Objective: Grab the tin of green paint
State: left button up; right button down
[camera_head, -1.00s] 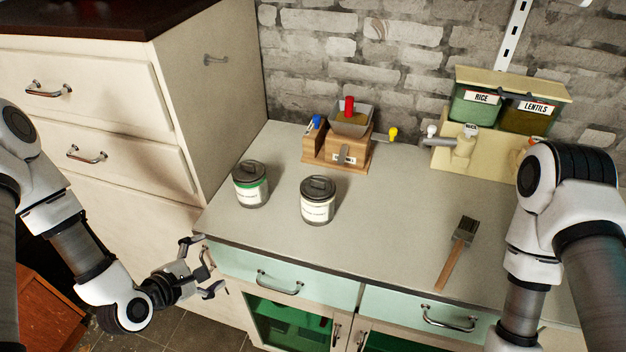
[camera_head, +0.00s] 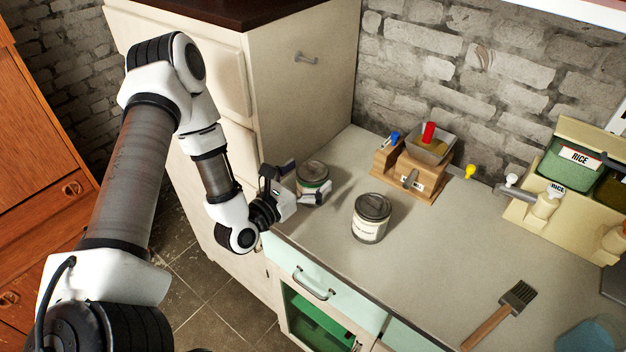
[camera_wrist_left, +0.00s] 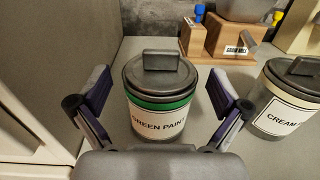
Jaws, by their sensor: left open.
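The tin of green paint (camera_head: 312,178) stands upright on the grey counter, with a dark lid and a green band. In the left wrist view the tin (camera_wrist_left: 160,100) shows its label "GREEN PAINT". My left gripper (camera_head: 303,183) is open, with one finger on each side of the tin. In the wrist view the fingers (camera_wrist_left: 160,106) stand apart from the tin, with small gaps on both sides. I cannot tell how deep the tin sits between them. My right gripper is not in view.
A cream paint tin (camera_head: 371,218) stands close by on the right. A wooden grain mill (camera_head: 408,172) is behind it. A tall cream cabinet (camera_head: 300,90) rises left of the counter. A brush (camera_head: 500,314) lies at the front right. The counter's middle is clear.

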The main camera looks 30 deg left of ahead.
pick_arm(q)
jog(key=shift+w+d+f, duration=0.1)
jog(key=shift+w+d, duration=0.1)
jog(key=shift+w, duration=0.35)
jog(key=shift+w+d, duration=0.15)
jog(key=shift+w, duration=0.35)
jog(key=shift+s+a, duration=0.15)
jog(key=shift+s, duration=0.05)
jog(key=shift+s+a, duration=0.2)
jog(key=shift+c, duration=1.3)
jog(key=shift+s+a, duration=0.1)
jog(key=c, duration=1.2)
jog(key=shift+w+d, duration=0.2)
jog(key=shift+d, duration=0.05)
jog(key=shift+c, duration=0.3)
